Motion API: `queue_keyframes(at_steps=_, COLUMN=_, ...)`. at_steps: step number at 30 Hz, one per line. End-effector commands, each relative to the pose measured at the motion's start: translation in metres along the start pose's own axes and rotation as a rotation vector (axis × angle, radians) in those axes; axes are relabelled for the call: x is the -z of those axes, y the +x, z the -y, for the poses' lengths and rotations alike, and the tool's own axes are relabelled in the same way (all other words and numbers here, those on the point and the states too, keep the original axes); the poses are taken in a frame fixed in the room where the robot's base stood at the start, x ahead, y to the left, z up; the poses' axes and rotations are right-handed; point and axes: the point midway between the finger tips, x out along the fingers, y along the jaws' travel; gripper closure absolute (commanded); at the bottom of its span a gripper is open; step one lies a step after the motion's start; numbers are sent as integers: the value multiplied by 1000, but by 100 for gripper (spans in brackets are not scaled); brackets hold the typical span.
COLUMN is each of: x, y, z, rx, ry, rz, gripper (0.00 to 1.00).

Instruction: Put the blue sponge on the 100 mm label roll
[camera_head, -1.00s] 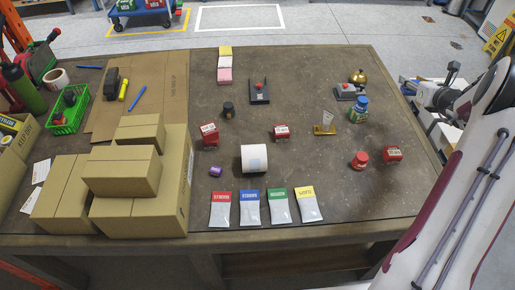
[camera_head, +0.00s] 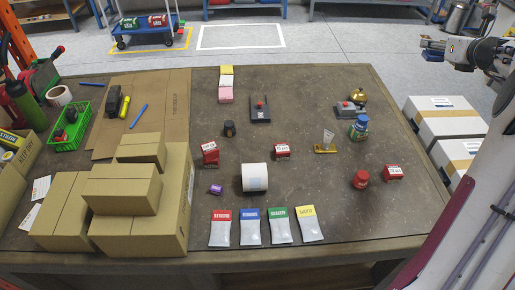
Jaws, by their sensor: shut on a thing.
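The label roll (camera_head: 254,178) is a wide white cylinder lying on its side near the middle front of the table, with a pale patch on its face; its size cannot be read. My gripper (camera_head: 430,46) is at the upper right, beyond the table's right edge and far from the roll. It is shut on a small blue thing, which I take as the blue sponge (camera_head: 433,56); only a little of it shows below the fingers.
Red items, a blue bottle (camera_head: 359,128) and a small purple item (camera_head: 216,189) stand around the roll. Several colour-topped packets (camera_head: 250,228) lie in front of it. Brown cartons (camera_head: 122,188) stack at the left. White boxes (camera_head: 444,117) stand beyond the table's right edge.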

Motion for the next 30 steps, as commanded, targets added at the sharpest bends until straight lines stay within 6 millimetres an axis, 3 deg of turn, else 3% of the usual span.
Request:
queue_keyframes(at_steps=10, x=-14, y=24, z=-40, rx=44, ry=17, rz=1, gripper=83)
queue_keyframes(at_steps=18, x=-24, y=47, z=-89, rx=101, ry=41, rz=0, gripper=83)
queue_keyframes(at_steps=25, x=-28, y=58, z=-125, rx=146, ry=59, rz=0, gripper=83)
queue_keyframes(at_steps=30, x=-30, y=61, z=-140, rx=168, ry=69, rz=1, gripper=83)
